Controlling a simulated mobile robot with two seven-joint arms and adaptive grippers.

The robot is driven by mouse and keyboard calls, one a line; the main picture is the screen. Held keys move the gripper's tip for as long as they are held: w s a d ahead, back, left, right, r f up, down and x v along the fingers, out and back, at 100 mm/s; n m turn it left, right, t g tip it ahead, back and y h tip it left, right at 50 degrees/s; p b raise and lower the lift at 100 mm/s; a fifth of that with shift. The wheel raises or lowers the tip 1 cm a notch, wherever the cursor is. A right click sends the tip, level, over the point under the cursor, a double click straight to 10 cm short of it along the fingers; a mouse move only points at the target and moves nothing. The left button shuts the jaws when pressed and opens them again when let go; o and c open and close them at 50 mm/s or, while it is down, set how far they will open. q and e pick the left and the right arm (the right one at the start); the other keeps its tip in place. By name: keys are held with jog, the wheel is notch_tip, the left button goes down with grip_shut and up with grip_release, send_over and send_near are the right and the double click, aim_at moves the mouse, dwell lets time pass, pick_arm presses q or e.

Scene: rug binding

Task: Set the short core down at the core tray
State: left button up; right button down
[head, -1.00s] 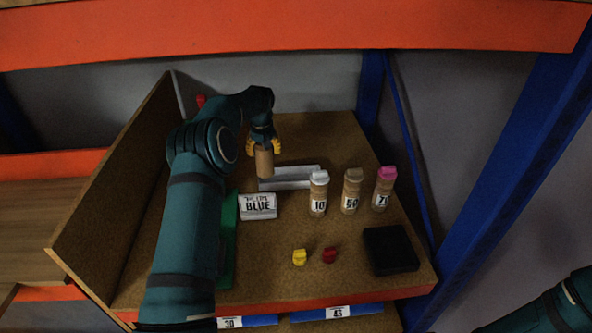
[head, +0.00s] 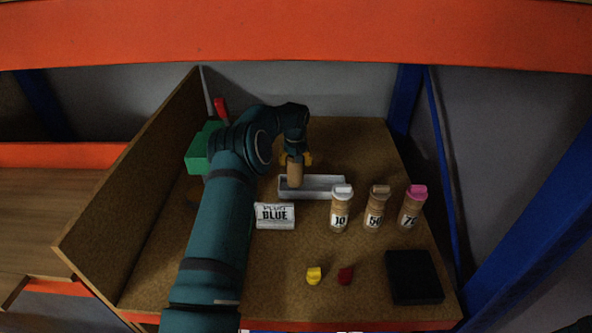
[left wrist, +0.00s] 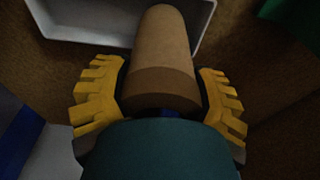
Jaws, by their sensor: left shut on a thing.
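The short core (head: 295,173) is a plain brown cardboard cylinder, held roughly upright. My left gripper (head: 296,158), with yellow fingers, is shut on its upper part. In the left wrist view the core (left wrist: 163,55) points away between the two fingers (left wrist: 162,100). The core tray (head: 325,186) is a pale, shallow, long trough. The core's lower end overlaps the left part of the tray in the head view; I cannot tell whether it touches the tray floor. The tray's pale rim (left wrist: 85,32) also shows in the left wrist view. My right gripper is out of view.
Three capped tubes marked 10 (head: 340,212), 50 (head: 375,212) and 70 (head: 411,212) stand right of and in front of the tray. A "BLUE" sign (head: 274,216) stands in front. Yellow (head: 314,275) and red (head: 345,275) plugs and a black pad (head: 413,277) lie nearer. A green block (head: 201,150) is left.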

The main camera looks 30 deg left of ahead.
aim_at(295, 169)
pick_arm(q)
jog(key=shift+f, duration=1.65)
jog(key=shift+f, duration=0.2)
jog(key=o, duration=1.4)
jog(key=r, duration=0.4)
jog(key=s+r, duration=0.1)
jog(key=r, duration=0.3)
jog(key=d+r, duration=0.1)
jog(key=r, duration=0.3)
jog(key=shift+s+r+p, duration=0.1)
jog(key=shift+s+p, duration=0.2)
jog(key=shift+s, duration=0.05)
